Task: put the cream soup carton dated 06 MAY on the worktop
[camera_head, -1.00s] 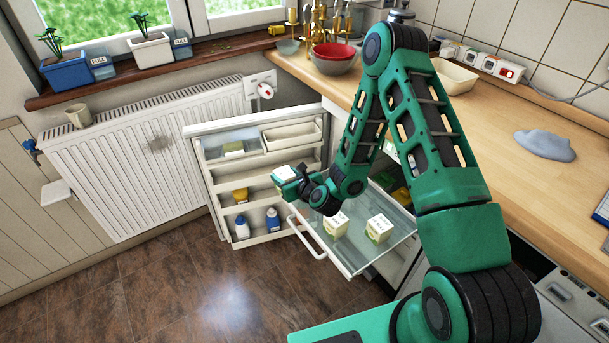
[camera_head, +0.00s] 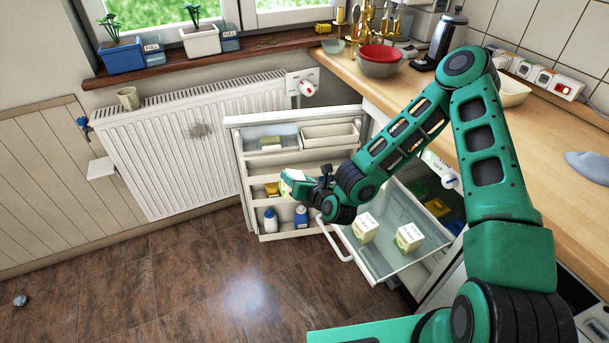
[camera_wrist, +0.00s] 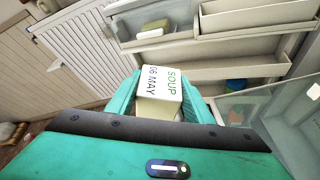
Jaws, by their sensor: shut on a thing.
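The cream soup carton (camera_wrist: 160,92) is held between the fingers of my gripper (camera_wrist: 163,100) in the wrist view. Its pale face reads "SOUP" and "06 MAY". In the head view my gripper (camera_head: 296,183) is in front of the open fridge door, at the left of the pulled-out shelf, and is shut on the carton, which is mostly hidden there. The wooden worktop (camera_head: 540,125) runs along the right, beyond my arm.
The pulled-out glass shelf (camera_head: 385,255) carries two similar cartons, one on the left (camera_head: 365,227) and one on the right (camera_head: 409,237). The open fridge door (camera_head: 285,160) holds bottles. Red and grey bowls (camera_head: 380,62) and a grey lump (camera_head: 590,165) are on the worktop; its middle is clear.

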